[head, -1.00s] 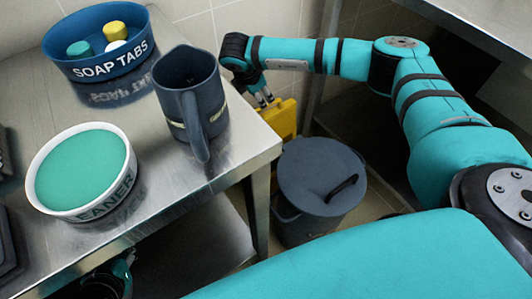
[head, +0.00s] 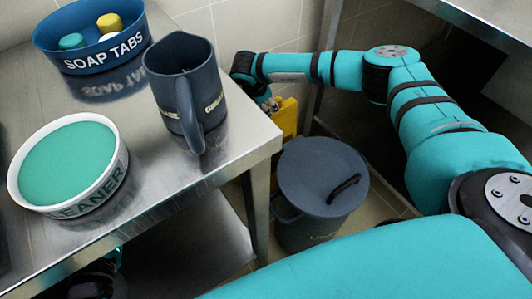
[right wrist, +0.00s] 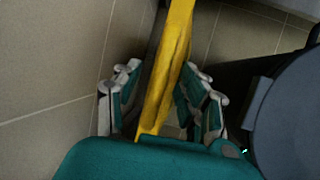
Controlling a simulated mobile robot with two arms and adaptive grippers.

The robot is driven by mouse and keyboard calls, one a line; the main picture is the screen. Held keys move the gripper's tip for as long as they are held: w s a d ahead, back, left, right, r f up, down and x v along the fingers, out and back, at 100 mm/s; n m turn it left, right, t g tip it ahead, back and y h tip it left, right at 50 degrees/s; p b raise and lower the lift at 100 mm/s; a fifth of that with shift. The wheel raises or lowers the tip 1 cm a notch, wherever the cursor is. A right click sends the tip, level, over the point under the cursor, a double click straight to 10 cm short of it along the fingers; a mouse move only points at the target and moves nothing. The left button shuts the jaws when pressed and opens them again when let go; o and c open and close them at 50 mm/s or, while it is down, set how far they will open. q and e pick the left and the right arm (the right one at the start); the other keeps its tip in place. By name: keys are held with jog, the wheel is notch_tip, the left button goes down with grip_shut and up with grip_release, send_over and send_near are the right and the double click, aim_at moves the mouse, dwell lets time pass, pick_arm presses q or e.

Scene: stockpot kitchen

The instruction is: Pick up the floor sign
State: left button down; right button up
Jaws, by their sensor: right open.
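The yellow floor sign (head: 285,118) stands on the floor in the gap behind the steel table's corner, near the wall. Its lower part is hidden by the table and the bin in the head view. My right gripper (head: 266,102) is at the sign's upper part, partly hidden behind the table. In the right wrist view, the sign (right wrist: 172,65) runs between the two spread fingers of my right gripper (right wrist: 163,98), with gaps on both sides. Part of my left arm shows dark at the bottom left of the head view; its fingers cannot be made out.
A grey lidded bin (head: 322,177) stands just right of the sign; it also shows in the right wrist view (right wrist: 290,115). The steel table (head: 232,143) holds a dark pitcher (head: 186,90), a blue soap tabs bin (head: 92,48) and a white cleaner tub (head: 68,165).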

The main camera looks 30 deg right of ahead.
grip_shut()
jog(key=shift+r, duration=0.2)
dwell(0.5)
